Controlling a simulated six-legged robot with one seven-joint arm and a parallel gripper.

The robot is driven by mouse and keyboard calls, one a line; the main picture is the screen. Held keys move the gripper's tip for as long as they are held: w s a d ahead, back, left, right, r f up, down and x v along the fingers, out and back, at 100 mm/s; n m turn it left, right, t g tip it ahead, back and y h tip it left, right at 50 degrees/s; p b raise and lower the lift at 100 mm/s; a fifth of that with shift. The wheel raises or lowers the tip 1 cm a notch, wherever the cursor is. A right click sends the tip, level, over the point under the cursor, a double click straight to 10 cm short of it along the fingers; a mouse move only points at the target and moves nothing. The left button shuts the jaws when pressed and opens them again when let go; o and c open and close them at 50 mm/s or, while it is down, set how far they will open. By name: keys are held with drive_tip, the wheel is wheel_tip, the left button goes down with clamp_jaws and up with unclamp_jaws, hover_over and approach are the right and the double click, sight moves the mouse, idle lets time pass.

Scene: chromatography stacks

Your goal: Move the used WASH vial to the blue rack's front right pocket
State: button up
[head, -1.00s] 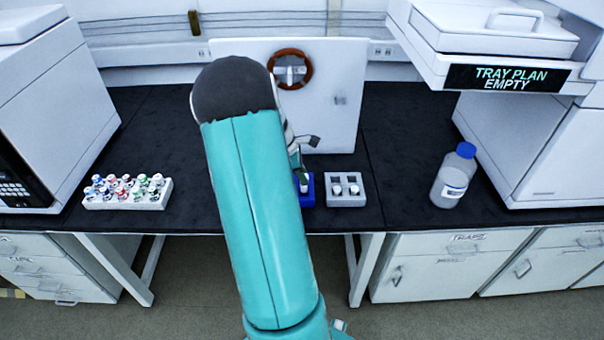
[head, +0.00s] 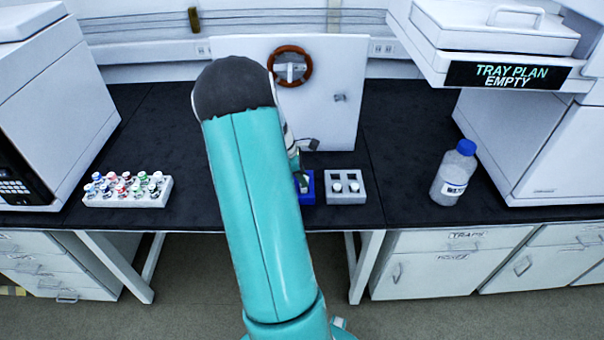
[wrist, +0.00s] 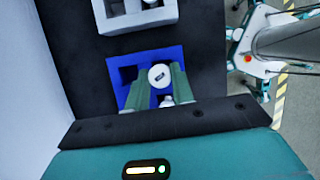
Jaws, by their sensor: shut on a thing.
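My gripper (wrist: 156,88) is shut on a white-capped vial (wrist: 160,76), its pale green fingers on either side of it. In the wrist view the vial is over or in the front right part of the blue rack (wrist: 113,75); I cannot tell how deep it sits. A dark empty pocket shows beside it toward the back. Another small white thing (wrist: 166,101) shows between the fingers, partly hidden. In the head view the blue rack (head: 308,197) is mostly behind my arm, with a green fingertip above it. The vial's label cannot be read.
A grey rack (head: 347,198) with two white-capped vials stands just right of the blue rack. A white rack (head: 125,200) of several colored vials is at left. A bottle (head: 453,175) stands at right. A white panel (head: 335,110) is close behind.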

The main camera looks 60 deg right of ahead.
drive_tip(key=shift+f, duration=0.35)
drive_tip(key=shift+f, duration=0.3)
idle(0.4)
drive_tip(key=o, duration=1.4)
drive_tip(key=shift+o, duration=0.2)
drive_tip(key=shift+r, duration=0.1)
drive_tip(key=shift+r, duration=3.45)
